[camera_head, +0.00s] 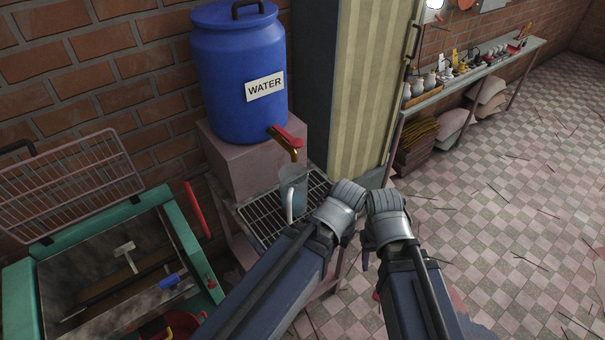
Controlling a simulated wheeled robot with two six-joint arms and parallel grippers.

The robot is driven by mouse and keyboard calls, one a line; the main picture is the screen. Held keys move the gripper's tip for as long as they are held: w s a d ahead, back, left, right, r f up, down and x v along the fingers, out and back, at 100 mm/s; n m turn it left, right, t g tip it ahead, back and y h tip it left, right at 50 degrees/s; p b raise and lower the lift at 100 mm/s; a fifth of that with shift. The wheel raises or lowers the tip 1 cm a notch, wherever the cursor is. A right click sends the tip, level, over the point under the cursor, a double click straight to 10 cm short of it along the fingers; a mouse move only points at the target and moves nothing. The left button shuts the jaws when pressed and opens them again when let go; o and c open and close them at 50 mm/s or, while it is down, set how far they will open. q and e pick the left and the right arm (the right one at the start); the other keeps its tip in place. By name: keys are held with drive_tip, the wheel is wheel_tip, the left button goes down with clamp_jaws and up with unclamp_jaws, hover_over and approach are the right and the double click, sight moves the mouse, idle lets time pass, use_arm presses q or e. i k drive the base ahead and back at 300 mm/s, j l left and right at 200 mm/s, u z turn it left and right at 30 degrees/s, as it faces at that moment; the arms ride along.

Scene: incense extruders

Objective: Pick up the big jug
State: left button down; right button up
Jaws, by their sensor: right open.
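A translucent grey-blue jug (294,184) stands upright on a wire rack (257,214), below the brass tap of the water barrel. Its handle faces me. I see only one jug, so I cannot compare its size with another. The end of my left arm (343,207) is just right of the jug and in front of the rack's right part; its fingers are hidden. My right gripper (385,201) is farther right, apart from the jug, and is open and empty. Its fingertips are hard to make out.
A blue barrel (236,75) labelled WATER stands on a pinkish block (231,160). An open green box (182,238) holding tools is at lower left. A shelf (480,65) with small bottles lines the back right. The tiled floor at right has scattered sticks.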

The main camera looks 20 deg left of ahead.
sight(293, 178)
drive_tip(key=j+u, duration=0.1)
drive_tip(key=u, duration=2.15)
drive_tip(key=i+j, duration=0.3)
drive_tip(key=j+z, duration=0.1)
drive_tip(key=z, duration=1.9)
